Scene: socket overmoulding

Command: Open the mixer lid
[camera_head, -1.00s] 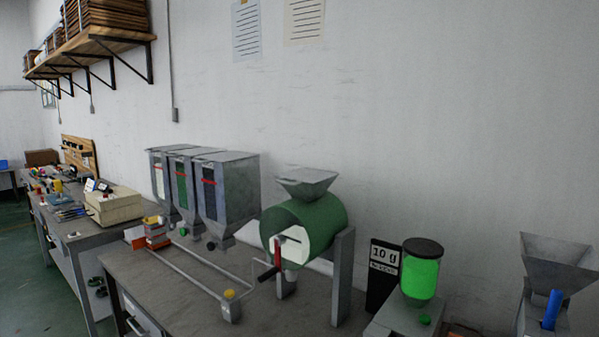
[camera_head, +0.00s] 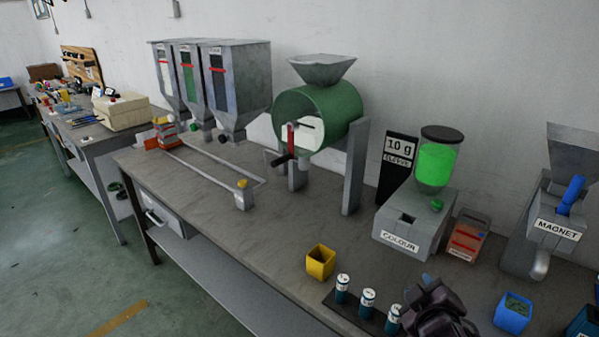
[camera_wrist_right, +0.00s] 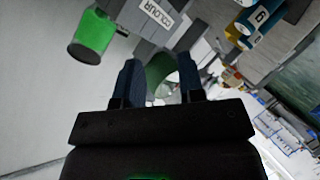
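The mixer is a green drum (camera_head: 345,108) on grey legs at the back of the bench, with a grey hopper (camera_head: 322,69) on top. A pale panel (camera_head: 311,134) shows at its front end, with a red handle (camera_head: 291,140) in front. I cannot tell which part is the lid. My right gripper (camera_head: 436,292) is at the lower right of the head view, over the bench's front part, well apart from the mixer. In the right wrist view its two fingers (camera_wrist_right: 160,75) are spread and empty, with a green curved surface beyond them. My left gripper is not in view.
Grey bins (camera_head: 237,85) stand left of the mixer. Right of it are the colour dispenser (camera_head: 415,225) and the magnet unit (camera_head: 553,235). A yellow cup (camera_head: 320,262), labelled bottles (camera_head: 367,302) and a blue cup (camera_head: 512,313) are near my right gripper. The bench (camera_head: 270,225) is clear mid-front.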

